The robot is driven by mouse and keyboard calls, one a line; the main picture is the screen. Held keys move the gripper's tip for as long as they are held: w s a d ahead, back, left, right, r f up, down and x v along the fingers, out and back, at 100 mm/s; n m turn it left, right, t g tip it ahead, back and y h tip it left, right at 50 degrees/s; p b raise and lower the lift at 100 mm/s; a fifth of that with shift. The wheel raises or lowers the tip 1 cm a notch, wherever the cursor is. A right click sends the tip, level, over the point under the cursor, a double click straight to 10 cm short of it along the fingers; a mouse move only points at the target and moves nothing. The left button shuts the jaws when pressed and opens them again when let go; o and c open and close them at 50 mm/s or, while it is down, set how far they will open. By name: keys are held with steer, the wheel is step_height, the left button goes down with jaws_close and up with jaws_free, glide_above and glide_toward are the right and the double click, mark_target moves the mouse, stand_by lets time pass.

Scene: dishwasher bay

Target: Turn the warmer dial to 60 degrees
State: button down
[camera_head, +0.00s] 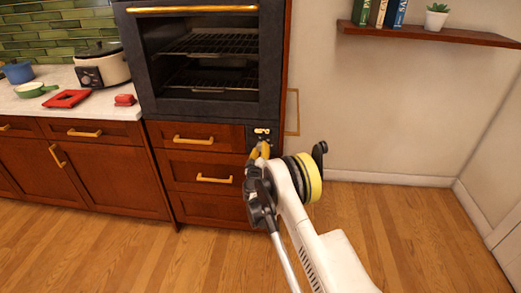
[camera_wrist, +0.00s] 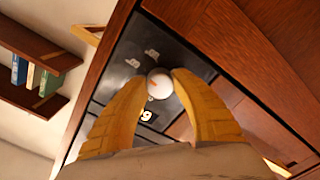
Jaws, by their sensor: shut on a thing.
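In the head view my gripper (camera_head: 260,150) is at the dark panel (camera_head: 262,134) on the right edge of the wooden cabinet, below the oven. There my gripper and wrist hide the dial.
The oven (camera_head: 205,60) stands open-fronted above the drawers (camera_head: 200,170), which have protruding gold handles. A counter (camera_head: 25,97) at left holds a cooker (camera_head: 103,68) and red items. A wall shelf (camera_head: 430,34) is at upper right. The wooden floor (camera_head: 400,230) at right is clear.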

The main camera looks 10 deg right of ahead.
steer(key=c, duration=1)
jaws_free()
steer(key=v, duration=0.7)
steer(key=shift+s, duration=0.25)
